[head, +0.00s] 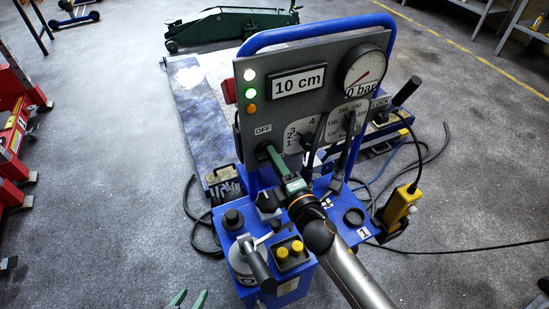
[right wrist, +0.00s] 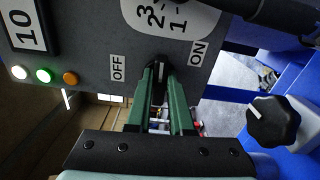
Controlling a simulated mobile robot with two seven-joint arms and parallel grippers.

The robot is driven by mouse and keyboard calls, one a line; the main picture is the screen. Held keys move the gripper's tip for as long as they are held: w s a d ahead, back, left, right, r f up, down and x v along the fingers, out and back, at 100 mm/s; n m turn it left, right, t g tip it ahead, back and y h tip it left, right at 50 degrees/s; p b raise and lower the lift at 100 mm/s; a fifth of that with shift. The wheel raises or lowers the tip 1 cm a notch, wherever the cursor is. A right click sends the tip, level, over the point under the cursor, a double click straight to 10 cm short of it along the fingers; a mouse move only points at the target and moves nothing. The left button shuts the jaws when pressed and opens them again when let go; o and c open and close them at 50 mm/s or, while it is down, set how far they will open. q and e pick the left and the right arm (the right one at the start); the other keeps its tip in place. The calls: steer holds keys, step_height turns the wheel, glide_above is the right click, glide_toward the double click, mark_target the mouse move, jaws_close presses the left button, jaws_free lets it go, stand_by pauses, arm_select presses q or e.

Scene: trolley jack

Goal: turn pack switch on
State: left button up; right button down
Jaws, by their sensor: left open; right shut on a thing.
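The pack switch (right wrist: 160,72) is a dark knob with a white mark on the grey control panel (head: 290,90). It sits between the OFF label (right wrist: 118,67) and the ON label (right wrist: 197,53). In the right wrist view its white mark lies roughly upright, pointing at neither label. My right gripper (head: 268,155) is shut on the knob, with its green fingers on both sides of it (right wrist: 161,85). In the head view the gripper hides the knob; OFF (head: 263,131) shows above it. My left gripper (head: 188,299) is open and empty at the bottom edge, away from the panel.
White (head: 249,74), green (head: 250,93) and orange (head: 252,108) lamps sit on the panel. The display (head: 299,82) reads 10 cm, beside a gauge (head: 364,71). A black knob (right wrist: 273,120) is near my right gripper. A yellow pendant (head: 400,207) hangs right.

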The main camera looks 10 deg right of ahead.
steer(key=shift+f+m, duration=0.1)
steer(key=shift+m, duration=0.4)
steer(key=c, duration=0.8)
jaws_free()
steer(key=s+d+b, duration=0.1)
steer(key=s+d, duration=0.1)
steer(key=s, duration=1)
steer(key=shift+s+d, duration=0.15)
steer(key=shift+d, duration=0.05)
